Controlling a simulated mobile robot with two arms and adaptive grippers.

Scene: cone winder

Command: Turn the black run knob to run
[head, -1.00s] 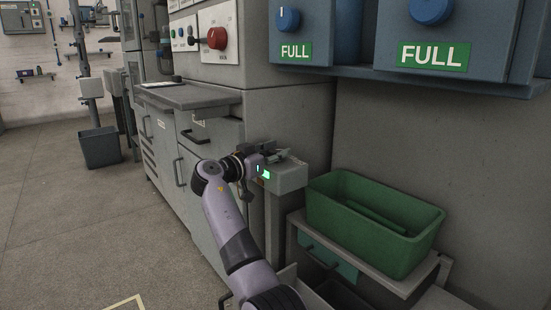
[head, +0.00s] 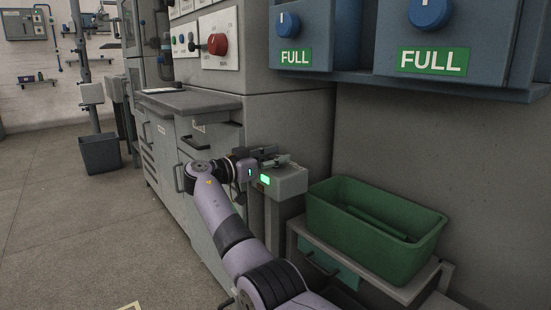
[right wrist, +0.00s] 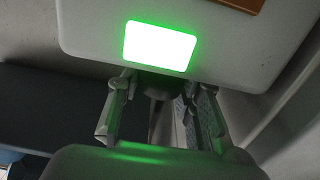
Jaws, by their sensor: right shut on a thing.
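My right gripper (head: 272,157) is at a small grey box with a lit green panel (head: 265,180), low in front of the grey machine. In the right wrist view, the fingers of my right gripper (right wrist: 160,112) stand on both sides of a dark part (right wrist: 152,84) just under the bright green panel (right wrist: 159,46). The fingers are shut on this dark part, which looks like the black run knob. Most of it is hidden by the fingers and shadow, so its pointing direction cannot be read. My left gripper is out of view.
A green bin (head: 372,228) stands on a grey stand right of the box. Blue units with blue knobs (head: 429,13) and FULL labels hang above. A panel with a red knob (head: 217,44) is on the machine, above a grey ledge (head: 190,101).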

